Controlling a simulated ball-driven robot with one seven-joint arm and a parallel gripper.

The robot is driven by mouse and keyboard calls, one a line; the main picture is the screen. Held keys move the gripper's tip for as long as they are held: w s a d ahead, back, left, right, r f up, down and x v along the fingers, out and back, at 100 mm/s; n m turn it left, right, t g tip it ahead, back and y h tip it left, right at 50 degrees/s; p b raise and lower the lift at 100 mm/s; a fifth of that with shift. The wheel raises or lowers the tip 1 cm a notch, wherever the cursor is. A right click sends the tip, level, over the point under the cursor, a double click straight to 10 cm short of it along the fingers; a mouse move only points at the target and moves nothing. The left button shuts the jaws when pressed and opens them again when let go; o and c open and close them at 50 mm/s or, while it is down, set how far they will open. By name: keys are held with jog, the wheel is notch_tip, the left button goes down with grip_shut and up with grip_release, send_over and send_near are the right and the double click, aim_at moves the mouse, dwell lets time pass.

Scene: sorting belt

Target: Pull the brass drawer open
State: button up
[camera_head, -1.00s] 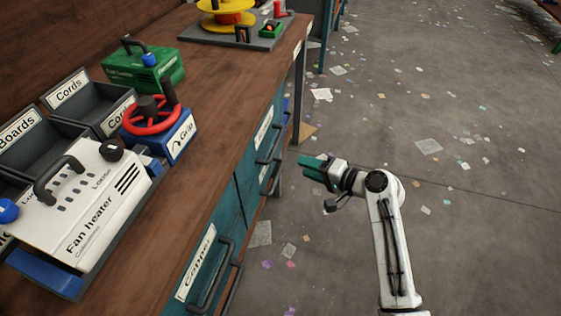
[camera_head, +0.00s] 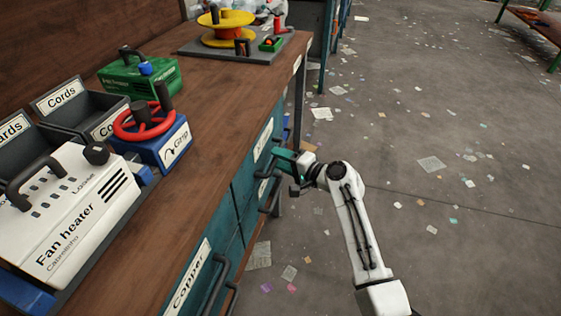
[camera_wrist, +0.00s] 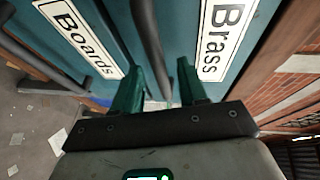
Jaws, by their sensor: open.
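The brass drawer is a teal front with a white "Brass" label (camera_wrist: 224,38), at the right of the wrist view. Its dark bar handle (camera_wrist: 148,40) runs beside the label and, in this view, passes between my green fingers. The drawer front looks closed. My gripper (camera_wrist: 157,72) is open, with one finger on each side of the bar; I cannot tell how deep the bar sits between them. In the head view my gripper (camera_head: 284,160) is at the bench's drawer fronts, partly covering the handles there.
The "Boards" drawer (camera_wrist: 78,35) and its handle (camera_wrist: 40,55) lie left in the wrist view. The "Copper" drawer (camera_head: 190,282) is nearer. A fan heater (camera_head: 70,210) and a blue device with a red wheel (camera_head: 165,145) stand on the bench. The floor at right is open, with scattered scraps.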

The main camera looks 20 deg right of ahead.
jog(key=shift+w+a, duration=0.2)
jog(key=shift+w, duration=0.05)
jog(key=shift+c, duration=0.3)
jog(key=shift+f, duration=0.1)
grip_shut()
